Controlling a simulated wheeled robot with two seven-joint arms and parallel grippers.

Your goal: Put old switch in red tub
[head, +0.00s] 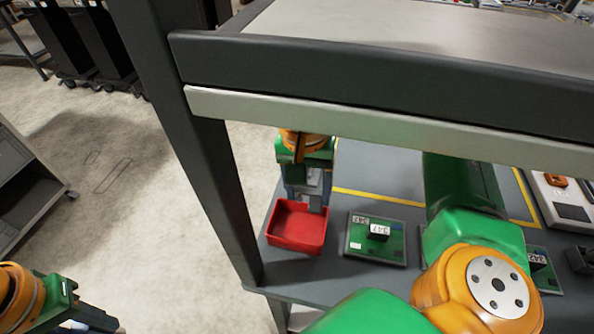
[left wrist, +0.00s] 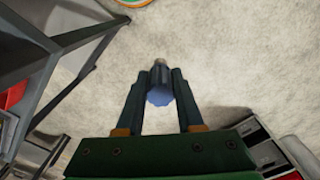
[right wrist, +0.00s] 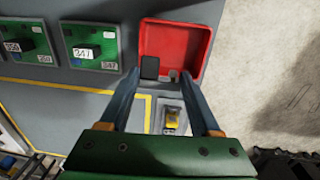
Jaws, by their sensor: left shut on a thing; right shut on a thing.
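My right gripper (head: 305,204) points down over the red tub (head: 298,246), which stands at the table's left front corner. In the right wrist view the fingers are shut on a dark block (right wrist: 150,67), which looks like the old switch. It hangs over the near edge of the red tub (right wrist: 176,36); whether it touches the tub is unclear. No loose switch shows on the visible tub floor. My left gripper (left wrist: 160,75) is away from the table, above the floor, shut on a blue-handled tool (left wrist: 159,95) with a grey end.
A green board (head: 359,246) with a black switch labelled 347 lies right of the tub. Another labelled board (head: 548,278) is partly behind my right arm. A dark shelf frame (head: 215,180) with an overhead beam stands in front.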

